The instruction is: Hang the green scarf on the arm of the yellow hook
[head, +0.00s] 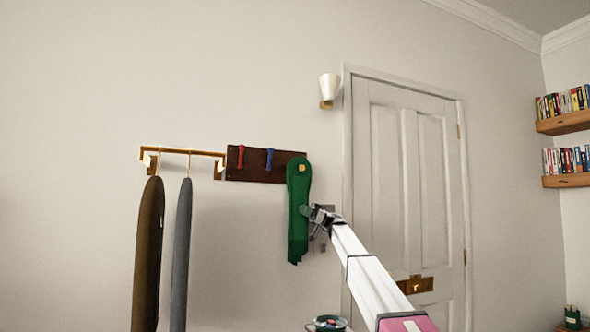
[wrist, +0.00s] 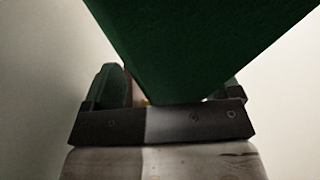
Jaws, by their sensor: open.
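The green scarf (head: 299,210) hangs down in front of the right end of the dark wooden hook board (head: 254,164). A small part of the yellow hook (head: 302,168) shows near the scarf's top, with green around it; the scarf appears to hang on it, though the hook's arm is mostly hidden. My gripper (head: 318,217) is at the scarf's right side, about halfway down, with its jaws open. In the wrist view the scarf (wrist: 200,45) fills the upper middle, close to the open gripper (wrist: 172,92). I cannot tell whether the fingers touch the cloth.
A red hook (head: 240,157) and a blue hook (head: 269,159) are on the same board. Left of it, a brass rail (head: 185,151) holds two dark hanging items. Wall shelves are far right.

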